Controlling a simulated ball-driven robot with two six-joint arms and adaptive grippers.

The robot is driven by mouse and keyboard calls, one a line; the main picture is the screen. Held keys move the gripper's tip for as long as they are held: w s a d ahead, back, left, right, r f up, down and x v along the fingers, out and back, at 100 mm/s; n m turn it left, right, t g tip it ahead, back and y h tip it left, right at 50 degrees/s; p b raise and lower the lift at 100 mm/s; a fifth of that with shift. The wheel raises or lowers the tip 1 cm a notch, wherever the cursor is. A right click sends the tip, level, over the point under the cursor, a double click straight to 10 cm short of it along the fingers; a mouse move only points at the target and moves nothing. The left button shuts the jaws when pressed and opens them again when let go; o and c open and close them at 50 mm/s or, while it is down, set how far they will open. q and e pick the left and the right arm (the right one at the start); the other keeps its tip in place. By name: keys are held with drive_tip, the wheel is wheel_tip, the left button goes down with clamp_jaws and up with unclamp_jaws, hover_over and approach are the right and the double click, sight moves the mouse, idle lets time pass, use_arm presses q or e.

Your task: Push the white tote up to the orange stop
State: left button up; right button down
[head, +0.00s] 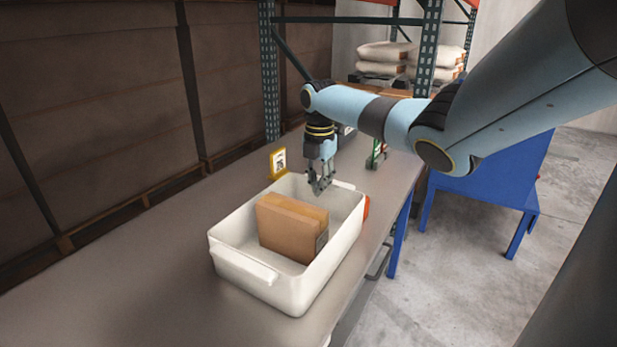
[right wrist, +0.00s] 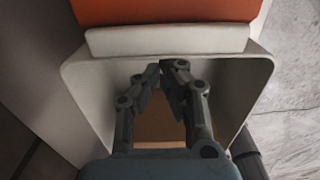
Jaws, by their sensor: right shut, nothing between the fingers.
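The white tote (head: 238,272) stands upright on the grey table, with a brown cardboard box (head: 286,228) inside it. My right gripper (head: 320,188) points down at the tote's far end and is shut with nothing in it. In the right wrist view the closed fingertips (right wrist: 172,68) are close to the tote's inner end wall, below its rim lip (right wrist: 165,40); I cannot tell whether they touch. The orange stop (right wrist: 165,11) lies just beyond that lip, and a bit shows in the head view (head: 366,208). Any gap is hidden. My left gripper is out of view.
A yellow-framed sign (head: 278,162) stands on the table behind the tote. A green and white item (head: 377,152) is farther along. A blue stand (head: 490,180) is on the floor to the right. The near left of the table (head: 120,290) is clear.

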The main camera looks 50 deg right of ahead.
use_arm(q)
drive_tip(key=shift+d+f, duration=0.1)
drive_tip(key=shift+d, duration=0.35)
use_arm(e)
drive_tip(key=shift+d, duration=0.1)
drive_tip(key=shift+r, duration=0.1)
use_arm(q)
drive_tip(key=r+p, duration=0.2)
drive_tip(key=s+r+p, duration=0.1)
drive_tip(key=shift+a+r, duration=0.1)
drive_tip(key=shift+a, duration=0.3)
use_arm(e)
drive_tip(key=a+r, duration=0.4)
drive_tip(key=r, duration=0.6)
drive_tip(key=shift+s, duration=0.15)
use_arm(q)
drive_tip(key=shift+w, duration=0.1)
